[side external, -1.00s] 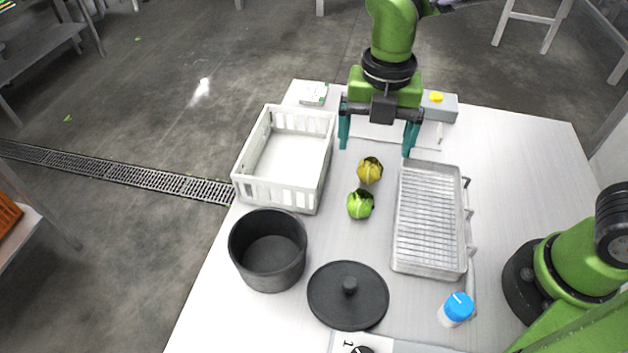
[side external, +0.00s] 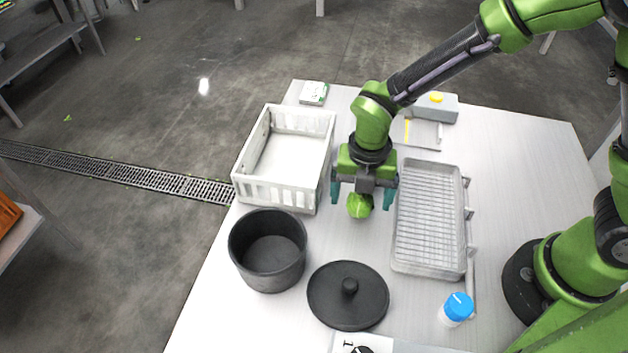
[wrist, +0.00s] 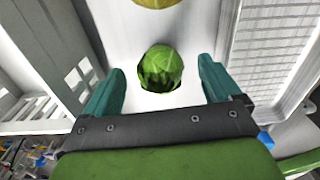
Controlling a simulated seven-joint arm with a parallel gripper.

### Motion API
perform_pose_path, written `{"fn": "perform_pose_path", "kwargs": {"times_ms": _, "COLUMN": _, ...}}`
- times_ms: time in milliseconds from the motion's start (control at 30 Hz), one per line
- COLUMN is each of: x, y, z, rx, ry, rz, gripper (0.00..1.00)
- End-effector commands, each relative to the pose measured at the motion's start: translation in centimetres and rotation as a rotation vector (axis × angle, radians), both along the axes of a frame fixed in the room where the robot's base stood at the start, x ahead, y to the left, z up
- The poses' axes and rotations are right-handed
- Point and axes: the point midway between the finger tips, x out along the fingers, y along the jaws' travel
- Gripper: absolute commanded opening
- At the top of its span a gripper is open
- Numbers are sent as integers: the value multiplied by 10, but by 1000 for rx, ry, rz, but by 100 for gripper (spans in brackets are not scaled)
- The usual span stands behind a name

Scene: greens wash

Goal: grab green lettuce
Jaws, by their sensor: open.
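The green lettuce (side external: 360,206) is a small round head on the white table, between the white crate and the wire-rack tray. My gripper (side external: 361,203) is open above it in the side view, with one teal finger on each side of the head. In the wrist view the lettuce (wrist: 161,68) lies ahead between the open fingers (wrist: 163,82), with clear gaps on both sides. A yellowish head (wrist: 157,3) is partly cut off at the top of the wrist view. My gripper hides it in the side view.
The white slatted crate (side external: 273,192) stands left and the metal rack tray (side external: 464,250) right, both near my gripper. A dark pot (side external: 245,262), a black lid (side external: 330,305) and a blue-capped jar (side external: 458,308) stand toward the front. A grey box (side external: 449,108) is at the back.

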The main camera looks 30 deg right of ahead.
Motion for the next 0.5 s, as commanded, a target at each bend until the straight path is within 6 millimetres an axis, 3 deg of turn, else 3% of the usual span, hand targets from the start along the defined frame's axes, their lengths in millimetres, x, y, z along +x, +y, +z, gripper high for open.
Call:
{"fn": "perform_pose_path", "kwargs": {"times_ms": 133, "x": 0, "y": 0, "z": -17, "rx": 0, "ry": 1, "rz": -1, "gripper": 91}}
{"fn": "perform_pose_path", "kwargs": {"times_ms": 400, "x": 0, "y": 0, "z": -20, "rx": 1, "ry": -1, "rz": 0, "gripper": 91}}
{"fn": "perform_pose_path", "kwargs": {"times_ms": 500, "x": 0, "y": 0, "z": -20, "rx": 1, "ry": -1, "rz": 0, "gripper": 77}}
